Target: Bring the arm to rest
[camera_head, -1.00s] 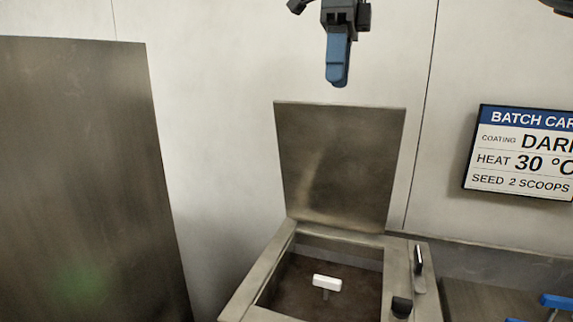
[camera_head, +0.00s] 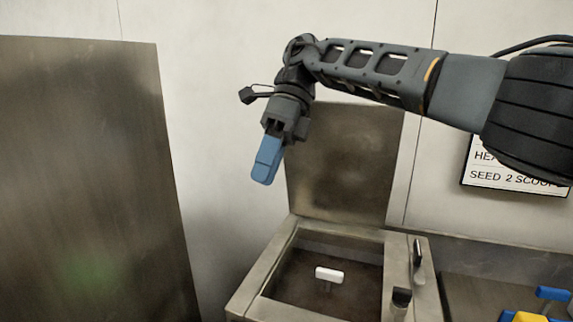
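My gripper (camera_head: 266,178) hangs at the upper middle, tilted down and to the left, above and left of an open tank. Its blue fingers overlap from this side, so I cannot tell whether there is a gap between them. I see nothing held in it. My arm (camera_head: 380,72) reaches in from the right edge, across the upper part of the picture.
The tank (camera_head: 262,267) has a raised metal lid (camera_head: 345,170) behind my gripper. A white-topped handle (camera_head: 329,275) stands in its dark contents. A tall metal panel (camera_head: 80,170) is at left. My arm partly hides the batch card (camera_head: 515,178). Blue and yellow items (camera_head: 552,294) lie lower right.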

